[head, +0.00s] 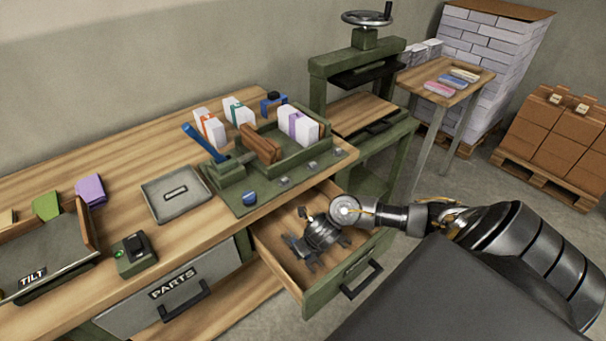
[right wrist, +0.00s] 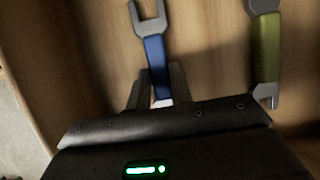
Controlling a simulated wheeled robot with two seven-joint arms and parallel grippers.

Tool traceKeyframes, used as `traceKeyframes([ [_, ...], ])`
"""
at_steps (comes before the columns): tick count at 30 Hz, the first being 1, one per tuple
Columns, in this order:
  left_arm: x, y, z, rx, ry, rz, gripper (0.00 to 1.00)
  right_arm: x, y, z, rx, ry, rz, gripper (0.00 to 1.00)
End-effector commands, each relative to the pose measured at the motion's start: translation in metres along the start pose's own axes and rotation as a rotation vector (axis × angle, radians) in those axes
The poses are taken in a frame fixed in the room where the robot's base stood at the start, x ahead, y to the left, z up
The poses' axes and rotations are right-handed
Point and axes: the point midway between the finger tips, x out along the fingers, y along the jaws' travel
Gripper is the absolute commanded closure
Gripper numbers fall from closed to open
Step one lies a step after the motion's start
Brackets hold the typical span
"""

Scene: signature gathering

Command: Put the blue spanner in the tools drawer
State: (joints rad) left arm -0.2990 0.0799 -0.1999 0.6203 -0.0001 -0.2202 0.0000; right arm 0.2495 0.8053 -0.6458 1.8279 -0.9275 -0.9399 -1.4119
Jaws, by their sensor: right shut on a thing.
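My right gripper (head: 301,258) is down inside the drawer. In the right wrist view it is shut on the blue spanner (right wrist: 155,55), whose blue handle is between the fingers and whose grey open jaw points away. Wood lies behind the spanner; I cannot tell if it touches the drawer floor. The head view does not show the spanner clearly. My left gripper is out of view.
A green-handled spanner (right wrist: 267,50) lies to the right of the blue one. The parts drawer (head: 165,295) is shut. A green fixture (head: 250,195) with banded paper stacks stands on the bench above the open drawer. A grey tray (head: 160,205) lies to its left.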

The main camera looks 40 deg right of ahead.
Motion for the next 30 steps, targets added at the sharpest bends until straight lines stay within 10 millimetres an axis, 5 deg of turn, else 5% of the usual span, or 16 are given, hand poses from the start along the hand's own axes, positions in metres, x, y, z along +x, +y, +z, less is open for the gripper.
traceKeyframes([
  [3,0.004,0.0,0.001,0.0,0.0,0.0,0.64,0.004,0.0,-0.001,0.0,-0.001,0.0,1.0],
  [4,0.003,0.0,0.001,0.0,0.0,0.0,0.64,0.002,0.0,-0.001,0.0,0.0,0.0,0.75],
  [8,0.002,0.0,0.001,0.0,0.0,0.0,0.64,0.002,0.0,-0.001,0.0,0.0,0.0,0.58],
  [20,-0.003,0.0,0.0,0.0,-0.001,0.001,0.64,-0.007,0.0,0.001,-0.003,-0.001,0.0,0.57],
  [30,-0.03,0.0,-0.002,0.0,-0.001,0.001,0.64,-0.077,0.0,0.003,-0.005,-0.003,0.001,0.57],
])
